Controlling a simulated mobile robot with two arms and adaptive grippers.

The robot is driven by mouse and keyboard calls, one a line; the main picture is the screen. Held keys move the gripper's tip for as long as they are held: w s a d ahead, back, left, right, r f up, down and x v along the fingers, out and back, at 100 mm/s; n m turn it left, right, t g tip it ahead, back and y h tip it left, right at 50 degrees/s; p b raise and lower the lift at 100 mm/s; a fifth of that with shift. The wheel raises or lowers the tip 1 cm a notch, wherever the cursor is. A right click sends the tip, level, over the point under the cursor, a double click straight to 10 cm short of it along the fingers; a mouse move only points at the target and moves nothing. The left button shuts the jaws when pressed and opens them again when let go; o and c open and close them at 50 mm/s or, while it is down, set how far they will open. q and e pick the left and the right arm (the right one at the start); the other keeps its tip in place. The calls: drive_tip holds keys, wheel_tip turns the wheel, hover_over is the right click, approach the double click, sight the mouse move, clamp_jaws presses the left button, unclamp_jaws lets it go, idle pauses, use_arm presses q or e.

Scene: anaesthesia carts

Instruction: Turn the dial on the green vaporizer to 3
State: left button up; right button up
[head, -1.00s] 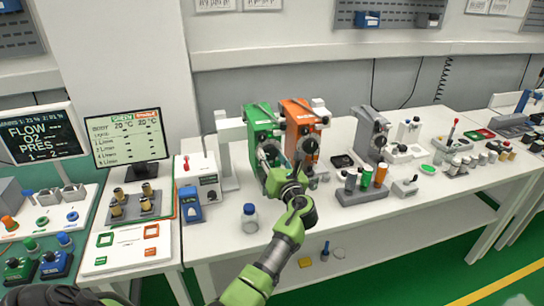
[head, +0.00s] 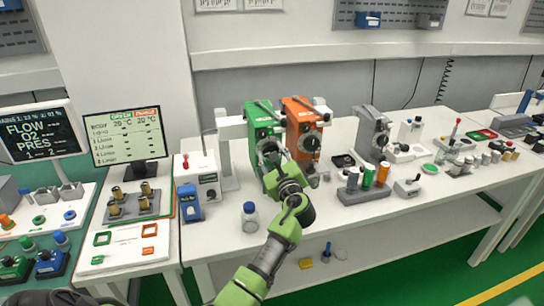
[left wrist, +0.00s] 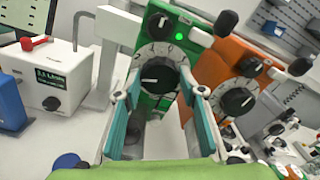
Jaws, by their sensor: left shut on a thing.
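The green vaporizer (head: 259,122) stands upright on the white bench, left of the orange vaporizer (head: 302,128). In the left wrist view, its black dial (left wrist: 157,79) sits on a pale numbered ring, with a white mark on the dial's left side. The numbers are too small to read surely. My left gripper (head: 271,160) is at the front of the green vaporizer. In the left wrist view, the left gripper (left wrist: 160,88) has one finger on each side of the dial and is shut on it. The gripper partly hides the dial in the head view. My right gripper is not in view.
A grey vaporizer (head: 372,130) stands farther right. A white box with a red lever (head: 200,180) and a blue device (head: 190,205) are to the left. A small bottle (head: 249,216) stands in front. The bench's front middle is mostly clear.

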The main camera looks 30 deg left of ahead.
use_arm(q)
drive_tip(key=shift+f, duration=0.1)
idle(0.4)
drive_tip(key=o, duration=0.8)
drive_tip(key=v, duration=1.2)
